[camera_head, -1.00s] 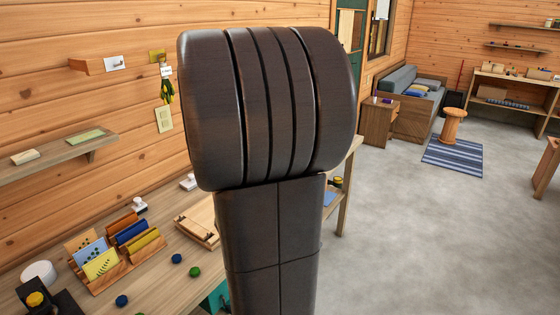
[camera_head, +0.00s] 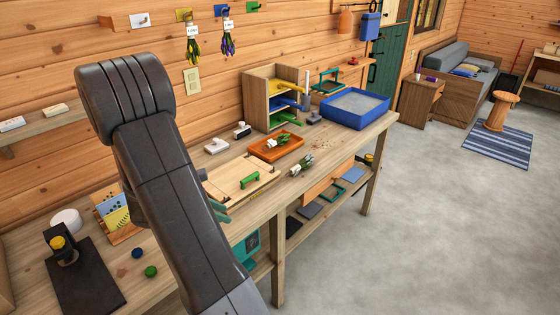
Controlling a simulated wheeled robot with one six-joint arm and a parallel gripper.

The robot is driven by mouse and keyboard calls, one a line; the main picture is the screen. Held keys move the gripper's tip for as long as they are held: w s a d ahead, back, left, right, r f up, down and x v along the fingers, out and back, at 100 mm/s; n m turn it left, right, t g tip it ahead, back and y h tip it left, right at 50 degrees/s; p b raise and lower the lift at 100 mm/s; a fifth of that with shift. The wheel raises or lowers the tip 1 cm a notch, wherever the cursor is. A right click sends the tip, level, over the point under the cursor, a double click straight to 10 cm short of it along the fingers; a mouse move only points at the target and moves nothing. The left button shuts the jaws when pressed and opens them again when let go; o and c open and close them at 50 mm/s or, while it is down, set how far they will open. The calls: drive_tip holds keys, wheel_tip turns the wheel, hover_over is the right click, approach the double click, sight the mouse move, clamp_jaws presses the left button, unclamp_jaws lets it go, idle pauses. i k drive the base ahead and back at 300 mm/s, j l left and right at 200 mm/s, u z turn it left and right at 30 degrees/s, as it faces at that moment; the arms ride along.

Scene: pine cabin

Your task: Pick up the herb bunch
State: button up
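A green bunch with a pale wrap (camera_head: 302,165) lies on the workbench near its front edge, right of a wooden board. A second green and white bunch (camera_head: 278,141) lies in an orange tray (camera_head: 262,151) behind it. Two more tagged bunches hang on the wall, one green and yellow (camera_head: 193,50), one purple and green (camera_head: 228,45). I cannot tell from the picture which one the task means. My dark arm fills the left middle of the view, and my gripper is hidden behind it or outside the picture. Both bench bunches are right of my arm, apart from it.
The workbench (camera_head: 340,153) carries a wooden board (camera_head: 238,187) with a green handle, a wooden shelf unit (camera_head: 256,103), a blue-rimmed tray (camera_head: 354,106) and small stamps. A card holder and a black press (camera_head: 82,275) stand at left. The grey floor (camera_head: 420,230) at right is clear.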

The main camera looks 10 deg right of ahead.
sight(304, 163)
drive_tip(key=i+l+u, duration=0.2)
drive_tip(key=l, duration=0.15)
drive_tip(key=i+l+u, duration=0.15)
drive_tip(key=l, duration=0.25)
drive_tip(key=i+l+u, duration=0.2)
drive_tip(key=l, duration=0.2)
drive_tip(key=l+u, duration=0.2)
drive_tip(key=l, duration=0.2)
drive_tip(key=i+l, duration=0.1)
drive_tip(key=l, duration=0.35)
drive_tip(key=i+l, duration=0.1)
drive_tip(key=l, duration=0.3)
